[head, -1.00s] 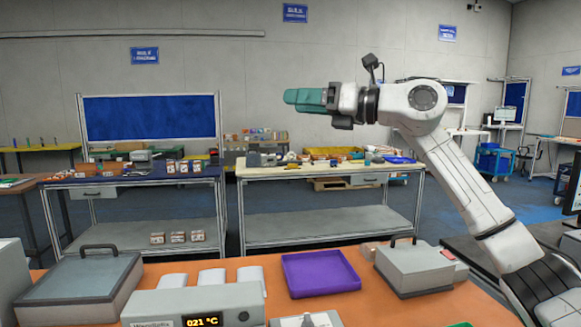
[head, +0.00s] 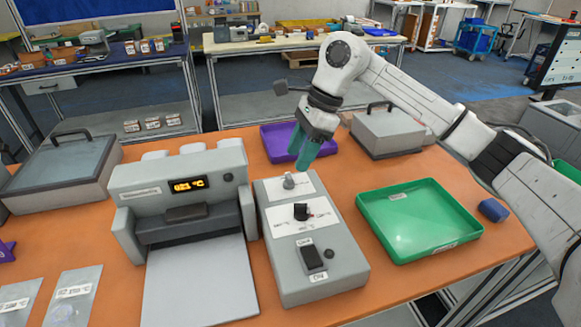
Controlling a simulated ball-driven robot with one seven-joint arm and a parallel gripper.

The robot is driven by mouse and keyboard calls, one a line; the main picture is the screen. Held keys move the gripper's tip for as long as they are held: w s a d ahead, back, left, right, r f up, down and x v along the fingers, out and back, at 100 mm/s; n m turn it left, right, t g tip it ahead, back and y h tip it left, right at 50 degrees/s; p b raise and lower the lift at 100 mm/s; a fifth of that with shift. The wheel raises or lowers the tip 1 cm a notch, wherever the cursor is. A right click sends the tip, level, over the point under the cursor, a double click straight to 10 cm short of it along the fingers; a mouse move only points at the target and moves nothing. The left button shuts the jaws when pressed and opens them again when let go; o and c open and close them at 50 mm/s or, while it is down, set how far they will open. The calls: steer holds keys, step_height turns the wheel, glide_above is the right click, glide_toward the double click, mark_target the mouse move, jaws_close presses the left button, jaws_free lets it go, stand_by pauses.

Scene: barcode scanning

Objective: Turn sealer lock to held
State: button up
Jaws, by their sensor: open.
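The grey heat sealer (head: 182,188) stands at the left middle of the table, its display reading 021 °C. To its right is a grey control box (head: 330,272). On the box are a light grey knob (head: 289,181) at the far end, a black knob (head: 301,211) in the middle and a dark rocker switch (head: 312,257) nearest. The labels are too small to read, so I cannot tell which part is the lock. My gripper (head: 299,162), with teal fingers, is open and points down just beyond and above the light grey knob, apparently touching nothing.
A purple tray (head: 276,146) lies behind my gripper. A green tray (head: 418,220) is right of the control box, with a small blue block (head: 493,210) beside it. Grey handled boxes stand at far left (head: 62,172) and back right (head: 386,133). Pouches (head: 75,298) lie front left.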

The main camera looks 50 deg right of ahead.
mark_target(289, 175)
steer(key=shift+x, duration=2.6)
steer(key=shift+c, duration=0.3)
jaws_close()
